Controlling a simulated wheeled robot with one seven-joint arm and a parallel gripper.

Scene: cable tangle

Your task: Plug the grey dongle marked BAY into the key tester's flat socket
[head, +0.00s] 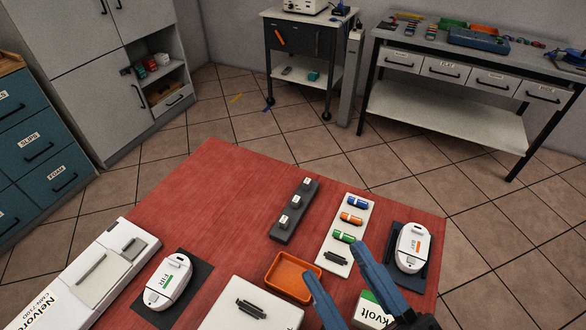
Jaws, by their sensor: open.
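My gripper (333,262) is open, its two blue fingers reaching in from the lower right. Its fingertips appear near the lower end of a pale strip (343,222). On that strip lie a blue piece (358,202), an orange piece (351,218), a green piece (344,236) and a small dark piece (337,258), which shows between the fingers. A white rounded device (409,262) on a dark mat at the right has an orange-striped label that seems to read BAY. I cannot pick out a grey dongle or the flat socket for certain.
A similar white device (158,295) marked FIR lies at the left. Between them are an orange tray (289,277), a white box (222,316) with a dark part on top, and a dark strip (286,232) with small white blocks. The far part of the red table (215,185) is clear.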

